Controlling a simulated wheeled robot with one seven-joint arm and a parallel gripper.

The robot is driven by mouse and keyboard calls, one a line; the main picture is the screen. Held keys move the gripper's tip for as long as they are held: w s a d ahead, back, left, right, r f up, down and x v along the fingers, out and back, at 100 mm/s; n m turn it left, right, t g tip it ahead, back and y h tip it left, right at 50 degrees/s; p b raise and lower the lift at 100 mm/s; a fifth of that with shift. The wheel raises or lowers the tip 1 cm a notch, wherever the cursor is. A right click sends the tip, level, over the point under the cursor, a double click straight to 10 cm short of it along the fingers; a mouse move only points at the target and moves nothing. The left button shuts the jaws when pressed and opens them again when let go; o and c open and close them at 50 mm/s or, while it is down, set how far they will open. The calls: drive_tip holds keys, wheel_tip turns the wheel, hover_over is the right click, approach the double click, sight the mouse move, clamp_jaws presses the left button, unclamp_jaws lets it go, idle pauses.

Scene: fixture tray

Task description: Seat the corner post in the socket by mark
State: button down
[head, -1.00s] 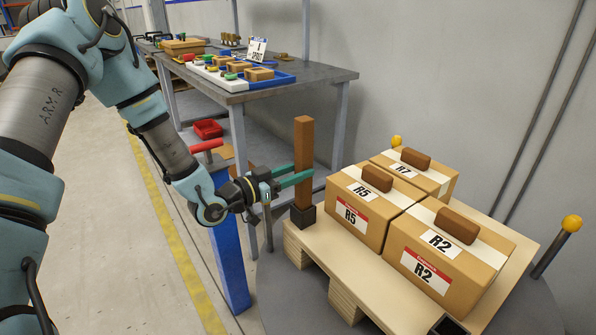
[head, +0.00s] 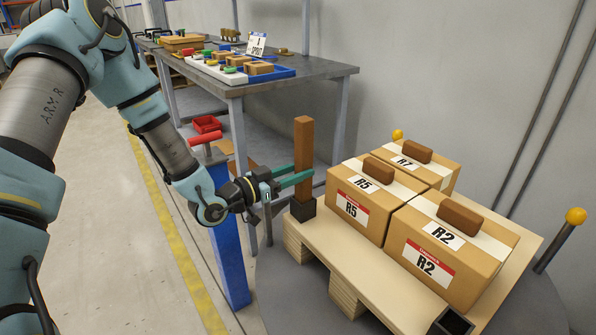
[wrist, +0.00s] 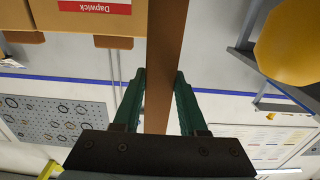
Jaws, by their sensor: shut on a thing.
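The corner post (head: 303,150) is a tall brown square bar, standing about upright. My gripper (head: 299,178) is shut on it around mid-height, with green fingers on either side. The wrist view also shows the fingers on the post (wrist: 163,90). The post's foot meets a dark square socket (head: 303,209) at the left corner of the pale wooden pallet (head: 335,243). I cannot tell how deep the foot sits. A second dark, open socket (head: 454,322) shows at the pallet's near corner, cut by the bottom edge. No socket mark is readable.
Cartons R5 (head: 352,217), R2 (head: 425,268) and R7 (head: 432,171) stand on the pallet, right of the post, with brown blocks on top. A blue pillar with a red handle (head: 205,137) stands left. A workbench (head: 310,77) is behind.

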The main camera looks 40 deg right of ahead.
drive_tip(key=shift+f+b, duration=0.85)
drive_tip(key=shift+f, duration=0.25)
drive_tip(key=shift+c, duration=1.9)
unclamp_jaws()
drive_tip(key=shift+r, duration=0.1)
drive_tip(key=a+b, duration=0.1)
drive_tip(key=a, duration=0.9)
drive_tip(key=shift+w+a, duration=0.3)
drive_tip(key=shift+a, duration=0.1)
